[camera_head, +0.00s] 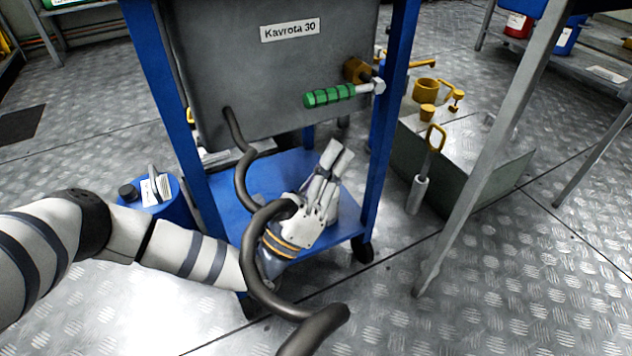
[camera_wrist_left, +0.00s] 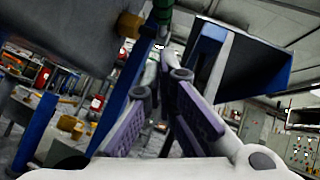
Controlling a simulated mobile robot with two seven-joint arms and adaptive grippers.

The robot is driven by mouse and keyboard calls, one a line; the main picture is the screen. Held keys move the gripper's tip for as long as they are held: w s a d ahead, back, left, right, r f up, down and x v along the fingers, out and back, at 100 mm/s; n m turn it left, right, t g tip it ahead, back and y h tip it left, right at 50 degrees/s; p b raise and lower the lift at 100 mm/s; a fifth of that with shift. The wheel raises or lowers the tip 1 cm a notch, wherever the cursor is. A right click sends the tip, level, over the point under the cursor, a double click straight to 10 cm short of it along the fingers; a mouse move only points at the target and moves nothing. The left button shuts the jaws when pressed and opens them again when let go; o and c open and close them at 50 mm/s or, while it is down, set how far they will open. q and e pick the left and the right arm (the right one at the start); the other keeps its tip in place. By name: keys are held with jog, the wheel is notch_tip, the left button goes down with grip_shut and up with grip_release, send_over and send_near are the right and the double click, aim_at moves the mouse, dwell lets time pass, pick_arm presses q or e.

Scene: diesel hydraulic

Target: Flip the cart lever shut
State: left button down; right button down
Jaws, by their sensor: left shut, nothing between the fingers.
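The cart (camera_head: 158,72) has a blue frame and carries a grey tank (camera_head: 270,85) labelled "Kavrota 30". The lever (camera_head: 330,96) has a green ribbed handle and sits at the tank's lower right, by a brass fitting (camera_head: 356,70). The handle lies roughly level, pointing left. My left gripper (camera_head: 340,152) is shut and empty, below the lever and apart from it, over the blue lower shelf. In the left wrist view its fingers (camera_wrist_left: 178,78) point up, with the green handle (camera_wrist_left: 160,12) partly seen beyond them. My right gripper is not in view.
A black hose (camera_head: 243,165) hangs from the tank and passes in front of my left wrist. A blue canister (camera_head: 160,197) stands left of the cart. A metal box (camera_head: 470,155) with yellow fittings and a grey table leg (camera_head: 480,165) are on the right.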

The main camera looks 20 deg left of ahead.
aim_at(342, 88)
pick_arm(q)
jog(key=r, duration=0.1)
jog(key=w+r, duration=0.1)
jog(key=r, duration=0.1)
jog(key=w+a+r, duration=0.1)
jog(key=shift+r, duration=0.25)
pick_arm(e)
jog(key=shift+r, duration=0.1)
